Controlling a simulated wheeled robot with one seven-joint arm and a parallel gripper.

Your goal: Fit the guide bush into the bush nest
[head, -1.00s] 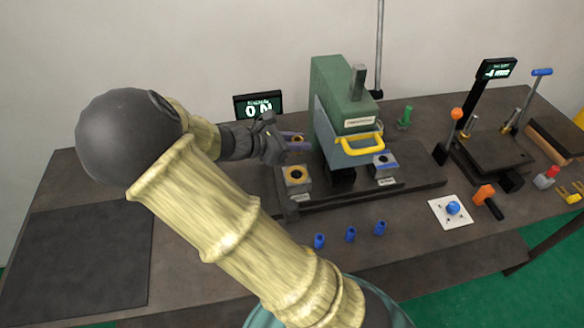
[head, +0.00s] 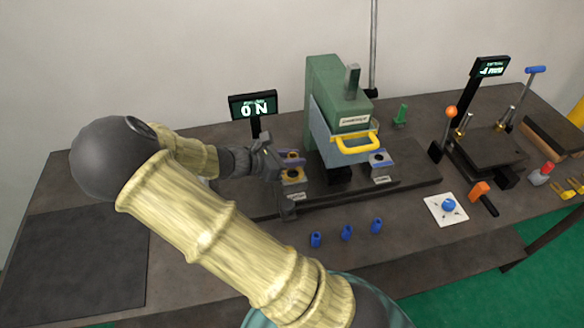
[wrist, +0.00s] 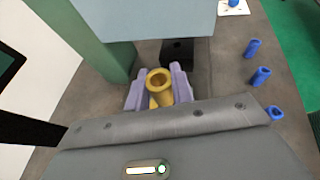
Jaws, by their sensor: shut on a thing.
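My gripper (head: 291,158) is shut on a brass-coloured guide bush. In the wrist view the bush (wrist: 159,82) is a flanged hollow sleeve, held between the two lilac fingers (wrist: 155,90). In the head view the fingers hover just above and behind a small grey block with a brass-coloured ring on top (head: 292,177), at the left of the dark base plate. This looks like the bush nest, but its label cannot be read. The fingers partly cover its top. In the wrist view the nest is hidden behind the gripper and bush.
A green press (head: 325,100) with a yellow handle (head: 358,144) stands close to the right of my gripper. A display (head: 253,106) stands behind my wrist.

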